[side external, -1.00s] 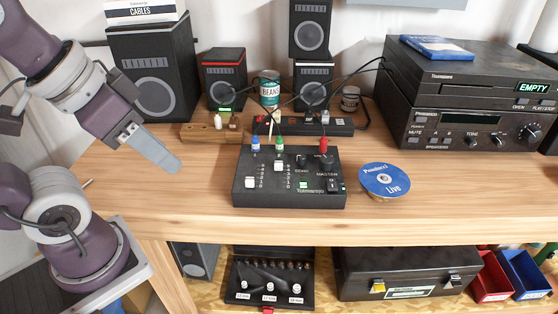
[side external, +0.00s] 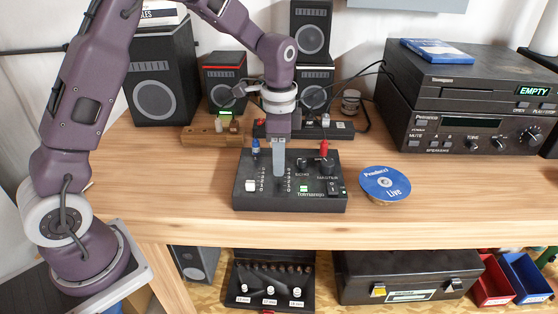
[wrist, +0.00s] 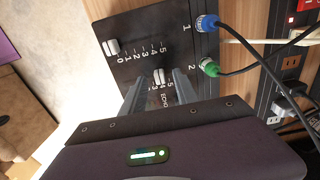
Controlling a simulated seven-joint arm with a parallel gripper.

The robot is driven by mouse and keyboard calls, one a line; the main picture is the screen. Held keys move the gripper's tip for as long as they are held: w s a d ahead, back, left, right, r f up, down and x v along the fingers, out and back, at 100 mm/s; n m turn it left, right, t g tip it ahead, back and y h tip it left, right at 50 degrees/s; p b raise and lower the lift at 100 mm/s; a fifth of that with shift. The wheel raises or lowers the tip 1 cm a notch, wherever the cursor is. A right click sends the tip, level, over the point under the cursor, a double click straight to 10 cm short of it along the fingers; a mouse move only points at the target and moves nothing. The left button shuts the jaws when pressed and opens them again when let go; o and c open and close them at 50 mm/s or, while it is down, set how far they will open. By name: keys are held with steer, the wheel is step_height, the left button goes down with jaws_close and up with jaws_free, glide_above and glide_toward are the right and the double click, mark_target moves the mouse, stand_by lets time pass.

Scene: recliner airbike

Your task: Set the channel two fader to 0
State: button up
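The black mixer (side external: 325,195) lies on the wooden bench. In the wrist view, the white channel two fader cap (wrist: 160,76) is near the 4 to 5 marks of its scale, beside the label 2 and the green plug (wrist: 209,67). The white channel one fader cap (side external: 250,186) is at the 0 end; it also shows in the wrist view (wrist: 111,46). My gripper (side external: 278,172) points down over the channel two slot and hides that cap in the side view. In the wrist view its two fingers (wrist: 159,84) are apart, one on each side of the cap; contact is unclear.
Blue (side external: 255,147) and red (side external: 323,149) plugs stand up at the mixer's back edge, with cables behind. A disc (side external: 385,183) lies to the right. A power strip (side external: 335,130) and speakers stand behind. The bench in front is clear.

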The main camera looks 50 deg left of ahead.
steer(key=shift+f, duration=0.55)
jaws_close()
stand_by(1.0)
